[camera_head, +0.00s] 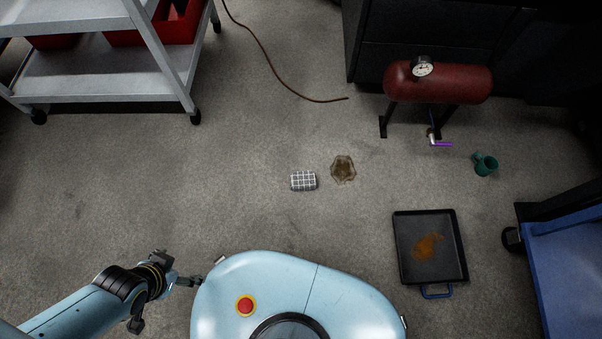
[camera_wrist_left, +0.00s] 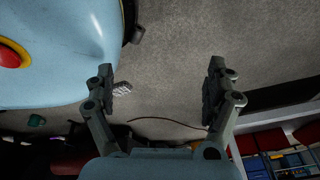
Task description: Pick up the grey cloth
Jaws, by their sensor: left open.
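The grey cloth (camera_head: 303,181) is a small folded pad with a white grid pattern. The cloth also shows small in the left wrist view (camera_wrist_left: 122,88), past the left finger. My left gripper (camera_head: 190,281) is at the lower left in the head view, beside my base and well apart from the cloth. In the left wrist view its two fingers (camera_wrist_left: 162,88) stand wide apart with nothing between them. My right gripper is not in view.
A black tray (camera_head: 402,262) with an orange-brown spill sits at the right. A green mug (camera_head: 486,165) and a red tank (camera_head: 440,83) stand beyond it. A brown hose (camera_head: 275,68) lies across the back floor. A grey shelf cart (camera_head: 95,84) is upper left; a blue cart (camera_head: 565,260) is far right.

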